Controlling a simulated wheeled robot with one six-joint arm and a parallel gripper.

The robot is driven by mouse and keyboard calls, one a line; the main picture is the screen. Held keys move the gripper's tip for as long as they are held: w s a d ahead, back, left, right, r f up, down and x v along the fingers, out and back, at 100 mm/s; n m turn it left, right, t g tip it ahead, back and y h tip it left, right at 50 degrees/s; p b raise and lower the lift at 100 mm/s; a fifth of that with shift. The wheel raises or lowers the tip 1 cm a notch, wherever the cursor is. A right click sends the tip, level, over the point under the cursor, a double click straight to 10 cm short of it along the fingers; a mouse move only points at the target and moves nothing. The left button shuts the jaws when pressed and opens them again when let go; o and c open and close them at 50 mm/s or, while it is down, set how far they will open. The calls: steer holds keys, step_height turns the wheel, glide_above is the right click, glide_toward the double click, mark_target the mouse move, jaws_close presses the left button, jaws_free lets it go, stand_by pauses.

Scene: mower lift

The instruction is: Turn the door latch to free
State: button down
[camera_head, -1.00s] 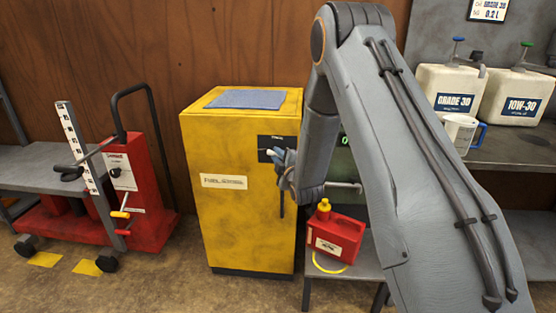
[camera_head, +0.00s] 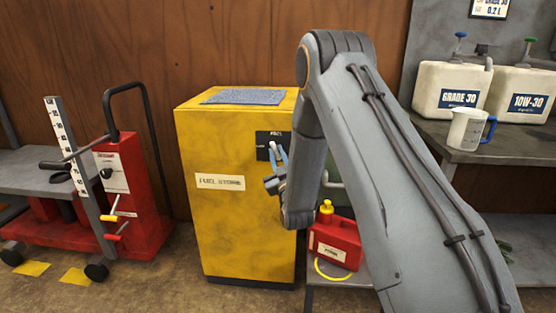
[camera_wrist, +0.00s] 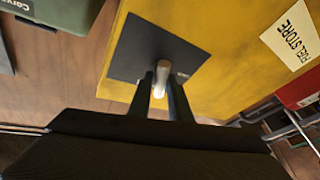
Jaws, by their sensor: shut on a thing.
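The yellow fuel store cabinet (camera_head: 225,225) stands in the middle of the head view, with a black latch plate (camera_head: 263,138) at the upper right of its front. The pale latch handle (camera_wrist: 161,78) sticks out from this plate (camera_wrist: 135,55) in the wrist view. My gripper (camera_wrist: 166,92) is shut on the latch handle, one dark finger on each side of it. In the head view my gripper (camera_head: 273,160) is in front of the plate and partly hides the handle. The cabinet front looks closed.
A red trolley (camera_head: 125,190) with a ruled post stands left. A red fuel can (camera_head: 335,243) sits on a low stand right of the cabinet. White jugs (camera_head: 450,90) and a mug (camera_head: 466,128) stand on the right bench. A blue-grey mat (camera_head: 245,96) lies on the cabinet.

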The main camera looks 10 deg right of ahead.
steer(key=shift+w+a+f+m+t+h+b, duration=0.1)
steer(key=shift+m+t+h+b, duration=0.15)
steer(key=shift+m+h+b, duration=0.85)
steer(key=shift+a+m+t+h+p, duration=0.1)
steer(key=shift+m+t+h, duration=0.3)
steer(key=shift+m, duration=1.5)
steer(key=c, duration=1.6)
jaws_free()
steer(key=shift+d, duration=0.1)
steer(key=shift+c, duration=0.2)
steer(key=v, duration=0.7)
steer(key=shift+s, duration=0.45)
